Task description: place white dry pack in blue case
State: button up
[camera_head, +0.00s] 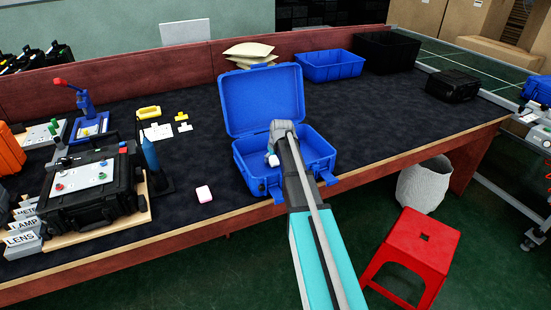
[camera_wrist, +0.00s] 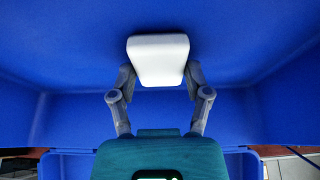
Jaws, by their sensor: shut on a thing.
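The blue case (camera_head: 262,97) stands open on the dark table mat, its lid raised at the back. My gripper (camera_head: 272,158) reaches down into the open base of the case. In the wrist view my gripper (camera_wrist: 159,82) is shut on the white dry pack (camera_wrist: 158,55), with one finger on each side of it. Blue case surfaces fill most of that view around the pack. In the head view only a small pale part of the pack (camera_head: 274,160) shows beside the fingers. Whether the pack touches the case floor I cannot tell.
A small white and pink item (camera_head: 204,194) lies on the mat left of the case. Blue (camera_head: 330,66) and black bins are behind. A red stool (camera_head: 412,247) stands in front.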

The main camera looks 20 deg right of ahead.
jog(key=o, duration=0.9)
jog(key=shift+r, duration=0.1)
jog(key=p+v, duration=1.1)
jog(key=v, duration=0.1)
dwell(0.9)
jog(key=s+a, duration=0.3)
jog(key=s+a+g, duration=0.1)
jog(key=s+a, duration=0.2)
jog(key=s, duration=0.1)
jog(key=s+a+f+g, duration=0.1)
jog(key=s+a, duration=0.2)
jog(key=a, duration=0.1)
jog(key=shift+s+a, duration=0.1)
jog(key=shift+s, duration=0.05)
jog(key=s+a+g, duration=0.1)
jog(key=s+a, duration=0.2)
jog(key=s, duration=0.1)
jog(key=s+a, duration=0.2)
jog(key=s, duration=0.3)
jog(key=s+a+g, duration=0.1)
jog(key=s+a, duration=0.2)
jog(key=s, duration=0.1)
jog(key=shift+s+a+f+g, duration=0.2)
jog(key=shift+s+a+g, duration=0.1)
jog(key=shift+s+a, duration=0.1)
jog(key=shift+d, duration=0.1)
